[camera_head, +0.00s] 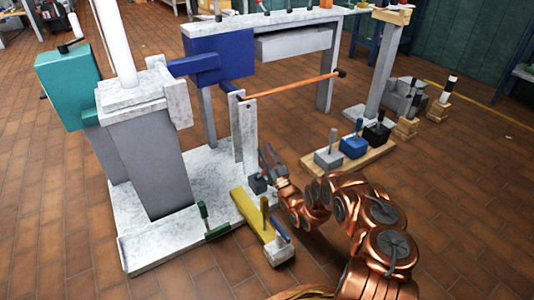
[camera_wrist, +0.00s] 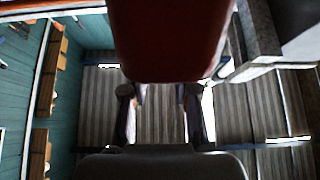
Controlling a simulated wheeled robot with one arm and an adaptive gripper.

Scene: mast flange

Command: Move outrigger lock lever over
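A yellow outrigger beam (camera_head: 246,211) sticks out from the front right of the pale base plate and ends in a pale block (camera_head: 279,253). An upright olive lever (camera_head: 264,213) and a tilted blue lever (camera_head: 281,230) stand at its outer end; I cannot tell which is the lock lever. A green lever (camera_head: 204,218) stands at the plate's front edge. My gripper (camera_head: 267,156) is above and behind the beam, apart from these levers. In the wrist view its two fingers (camera_wrist: 160,115) are spread with nothing visible between them. No lever is clearly recognisable there.
The grey mast column (camera_head: 150,165) stands on the plate. An orange rod (camera_head: 292,87) with a dark end crosses behind my gripper. A wooden board (camera_head: 345,167) with grey, blue and black lever blocks lies to the right. Tiled floor (camera_head: 195,278) is clear in front.

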